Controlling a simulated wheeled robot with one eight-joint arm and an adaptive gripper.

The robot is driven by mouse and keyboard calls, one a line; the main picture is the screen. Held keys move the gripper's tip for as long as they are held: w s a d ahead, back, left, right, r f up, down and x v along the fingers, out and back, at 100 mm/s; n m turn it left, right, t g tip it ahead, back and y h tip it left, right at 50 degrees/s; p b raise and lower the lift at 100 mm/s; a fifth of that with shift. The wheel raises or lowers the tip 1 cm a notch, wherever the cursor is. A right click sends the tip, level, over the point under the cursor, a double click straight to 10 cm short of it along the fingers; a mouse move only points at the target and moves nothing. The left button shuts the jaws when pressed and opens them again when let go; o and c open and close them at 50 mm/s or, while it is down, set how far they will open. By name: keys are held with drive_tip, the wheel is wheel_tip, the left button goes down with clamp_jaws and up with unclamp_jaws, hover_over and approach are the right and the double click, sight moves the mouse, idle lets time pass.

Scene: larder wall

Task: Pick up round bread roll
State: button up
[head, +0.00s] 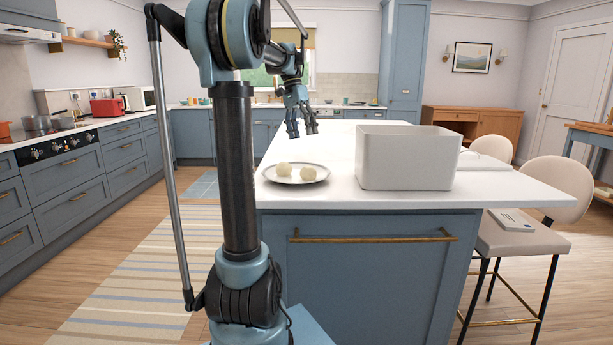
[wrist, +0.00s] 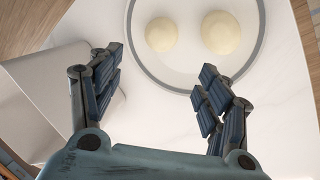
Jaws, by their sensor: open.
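Two pale round bread rolls lie on a round plate (head: 319,177) at the near left of the island. The left roll (head: 284,169) and the right roll (head: 308,174) sit apart from each other. In the wrist view the plate (wrist: 150,78) is at the top, with a smaller-looking roll (wrist: 161,34) and a larger-looking roll (wrist: 221,32) on it. My gripper (head: 302,134) is open and empty, raised above the island and pointing down. In the wrist view its fingers (wrist: 160,85) are spread below the rolls, the right finger overlapping the plate's lower edge.
A large white bin (head: 405,160) stands on the white island worktop (head: 440,196), right of the plate. It also shows at left in the wrist view (wrist: 50,95). Stools (head: 530,210) stand at the island's right side. Worktop between plate and bin is narrow but clear.

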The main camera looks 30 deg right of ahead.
sight(307, 167)
drive_tip(key=x, duration=0.7)
drive_tip(key=shift+a+f, duration=0.15)
drive_tip(key=shift+f, duration=0.1)
drive_tip(key=shift+a+x, duration=0.15)
drive_tip(key=shift+x, duration=0.75)
drive_tip(key=shift+a+x, duration=0.15)
drive_tip(key=shift+x, duration=0.75)
drive_tip(key=shift+a+x, duration=0.2)
drive_tip(key=shift+x, duration=0.75)
drive_tip(key=c, duration=1.1)
